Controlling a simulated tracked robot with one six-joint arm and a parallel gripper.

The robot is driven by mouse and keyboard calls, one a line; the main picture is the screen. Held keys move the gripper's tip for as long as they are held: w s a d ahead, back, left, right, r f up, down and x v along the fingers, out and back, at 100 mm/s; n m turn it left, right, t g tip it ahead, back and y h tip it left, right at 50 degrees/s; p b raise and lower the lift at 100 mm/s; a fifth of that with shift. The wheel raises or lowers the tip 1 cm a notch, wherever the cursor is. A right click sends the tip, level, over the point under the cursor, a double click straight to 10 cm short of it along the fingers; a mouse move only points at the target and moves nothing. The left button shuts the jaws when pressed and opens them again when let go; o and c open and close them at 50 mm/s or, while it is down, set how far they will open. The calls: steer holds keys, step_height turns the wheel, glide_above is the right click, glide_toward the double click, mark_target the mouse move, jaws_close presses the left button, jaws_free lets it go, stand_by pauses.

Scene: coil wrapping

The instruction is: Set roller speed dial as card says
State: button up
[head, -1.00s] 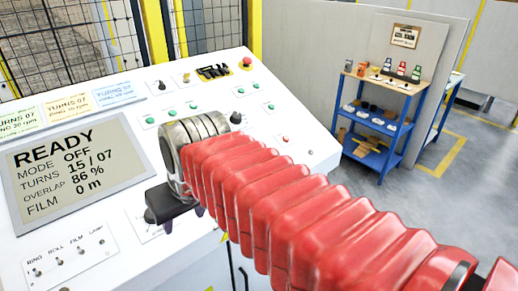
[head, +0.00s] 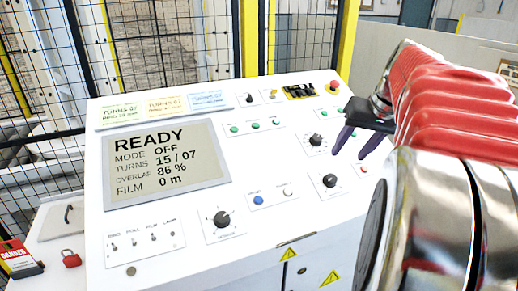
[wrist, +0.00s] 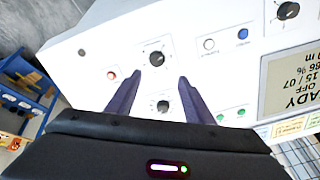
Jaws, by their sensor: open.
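The sloped white control panel (head: 240,180) carries several black dials. A dial (head: 329,180) stands near the right edge, with another dial (head: 315,139) above it and a third dial (head: 222,219) at the lower middle. Their labels are too small to read. Three cards, green (head: 119,115), yellow (head: 166,105) and blue (head: 207,100), lie along the top left; their small print is blurred. My gripper (head: 355,148) is open and empty over the panel's right side. In the wrist view the right-edge dial (wrist: 156,58) lies just beyond the fingertips, and the upper dial (wrist: 163,105) shows between the fingers.
The screen (head: 168,165) reads READY, mode OFF, turns 15 / 07, overlap 86 %, film 0 m. A red button (head: 364,169), a blue button (head: 258,200), a white button (head: 288,192) and toggle switches (head: 133,241) surround the dials. Mesh fencing (head: 290,40) stands behind.

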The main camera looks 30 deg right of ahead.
mark_target(332, 178)
steer(key=shift+s+d, duration=0.15)
steer(key=shift+d, duration=0.35)
steer(key=x, duration=1.3)
steer(key=shift+f, duration=0.35)
steer(key=c, duration=0.9)
steer(key=shift+d, duration=0.2)
steer(key=shift+c, duration=0.6)
steer(key=shift+a, duration=0.15)
